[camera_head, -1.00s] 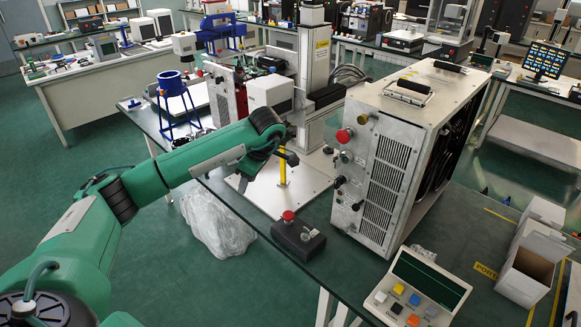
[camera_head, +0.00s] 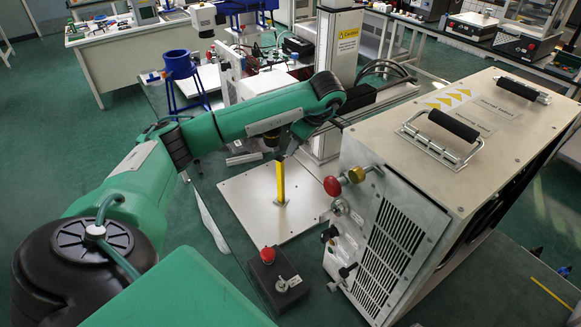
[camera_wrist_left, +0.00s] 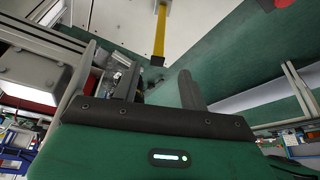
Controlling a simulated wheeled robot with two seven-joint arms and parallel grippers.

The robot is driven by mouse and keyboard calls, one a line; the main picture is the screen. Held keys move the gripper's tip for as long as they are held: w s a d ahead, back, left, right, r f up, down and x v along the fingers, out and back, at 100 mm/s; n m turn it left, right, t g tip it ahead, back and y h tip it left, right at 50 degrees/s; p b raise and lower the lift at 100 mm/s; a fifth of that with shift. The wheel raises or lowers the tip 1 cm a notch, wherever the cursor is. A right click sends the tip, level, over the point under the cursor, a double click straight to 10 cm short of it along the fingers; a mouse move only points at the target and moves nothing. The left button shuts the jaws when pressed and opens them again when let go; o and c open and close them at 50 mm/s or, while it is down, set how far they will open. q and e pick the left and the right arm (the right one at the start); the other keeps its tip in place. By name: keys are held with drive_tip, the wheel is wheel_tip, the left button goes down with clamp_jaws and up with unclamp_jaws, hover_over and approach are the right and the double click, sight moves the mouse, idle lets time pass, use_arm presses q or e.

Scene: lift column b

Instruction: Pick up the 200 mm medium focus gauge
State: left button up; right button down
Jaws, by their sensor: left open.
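The left wrist view shows the yellow bar (camera_wrist_left: 159,35) ahead of the gap between my left fingers (camera_wrist_left: 160,85). The fingers are apart with nothing between them. I cannot read any size marking on the bar. My right gripper is in neither view.
A large metal box (camera_head: 455,150) with handles and knobs stands close to the right of the plate. A small dark box with a red button (camera_head: 268,255) sits in front. A grey column (camera_head: 337,75) rises behind, and a blue stand (camera_head: 182,75) is at left.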

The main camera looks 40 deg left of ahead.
sight(283, 166)
use_arm(q)
drive_tip(key=p+x, duration=0.1)
drive_tip(key=x, duration=0.7)
drive_tip(key=shift+a+f, duration=0.1)
drive_tip(key=shift+f, duration=0.05)
drive_tip(key=shift+a+f+p, duration=0.3)
drive_tip(key=shift+f+p, duration=0.15)
drive_tip(key=shift+p, duration=0.15)
drive_tip(key=p+x, duration=0.1)
drive_tip(key=x, duration=0.2)
drive_tip(key=shift+a+f, duration=0.15)
drive_tip(key=shift+a, duration=0.05)
drive_tip(key=shift+a+f, duration=0.15)
drive_tip(key=shift+f, duration=0.25)
clamp_jaws()
